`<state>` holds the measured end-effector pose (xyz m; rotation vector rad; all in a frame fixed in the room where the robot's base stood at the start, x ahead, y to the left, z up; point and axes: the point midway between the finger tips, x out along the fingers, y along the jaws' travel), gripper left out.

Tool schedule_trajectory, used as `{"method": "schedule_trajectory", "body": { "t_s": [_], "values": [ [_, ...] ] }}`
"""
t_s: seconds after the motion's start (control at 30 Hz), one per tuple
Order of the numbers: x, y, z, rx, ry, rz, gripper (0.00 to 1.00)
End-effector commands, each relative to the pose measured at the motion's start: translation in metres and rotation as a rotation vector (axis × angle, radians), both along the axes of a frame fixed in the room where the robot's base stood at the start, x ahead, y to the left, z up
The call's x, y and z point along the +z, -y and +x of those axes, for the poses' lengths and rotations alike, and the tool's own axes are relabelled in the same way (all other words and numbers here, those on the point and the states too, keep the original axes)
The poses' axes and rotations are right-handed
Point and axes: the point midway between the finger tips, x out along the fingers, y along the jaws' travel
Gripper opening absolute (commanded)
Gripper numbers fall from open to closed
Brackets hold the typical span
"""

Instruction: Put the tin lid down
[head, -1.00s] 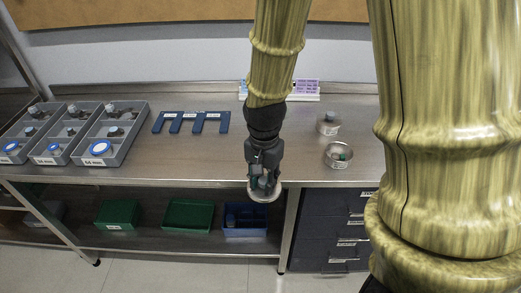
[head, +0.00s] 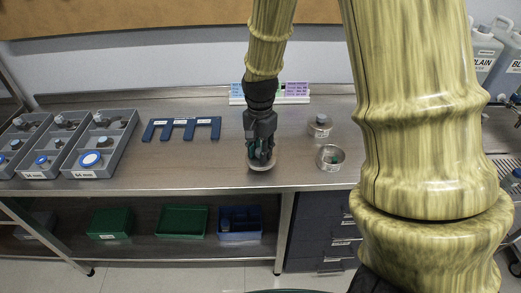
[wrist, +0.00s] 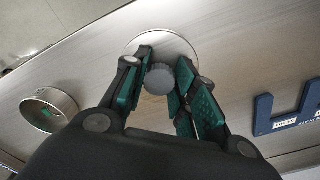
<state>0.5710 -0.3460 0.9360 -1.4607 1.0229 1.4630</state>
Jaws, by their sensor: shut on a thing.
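The tin lid is a pale round disc (head: 262,168) with a grey ridged knob (wrist: 159,81). My gripper (head: 261,155) points down and is shut on the knob, with its green-padded fingers on either side in the wrist view (wrist: 160,85). The disc shows beyond the fingertips in the wrist view. The lid is over the front part of the steel bench (head: 225,172); I cannot tell whether it touches the top. An open round tin (head: 330,158) with something green inside stands to its right, apart from it.
A tin with a knobbed lid (head: 320,127) stands behind the open tin. A blue slotted rack (head: 183,122) lies to the left, past which are grey compartment trays (head: 108,158). Coloured label cards (head: 292,93) stand at the back. Bare bench surrounds the lid.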

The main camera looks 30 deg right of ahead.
Motion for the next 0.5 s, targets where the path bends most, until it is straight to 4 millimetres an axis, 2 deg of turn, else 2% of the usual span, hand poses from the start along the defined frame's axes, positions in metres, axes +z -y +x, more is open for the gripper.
{"method": "schedule_trajectory", "body": {
  "t_s": [0.1, 0.2, 0.37, 0.5],
  "values": [
    [-0.001, 0.011, 0.015, -0.001, 0.001, 0.000, 0.04],
    [-0.002, 0.016, 0.021, -0.001, 0.000, 0.000, 0.04],
    [-0.006, 0.017, 0.024, -0.002, 0.000, 0.001, 0.04],
    [-0.017, 0.017, 0.023, -0.003, -0.004, 0.001, 0.04]
  ]
}}
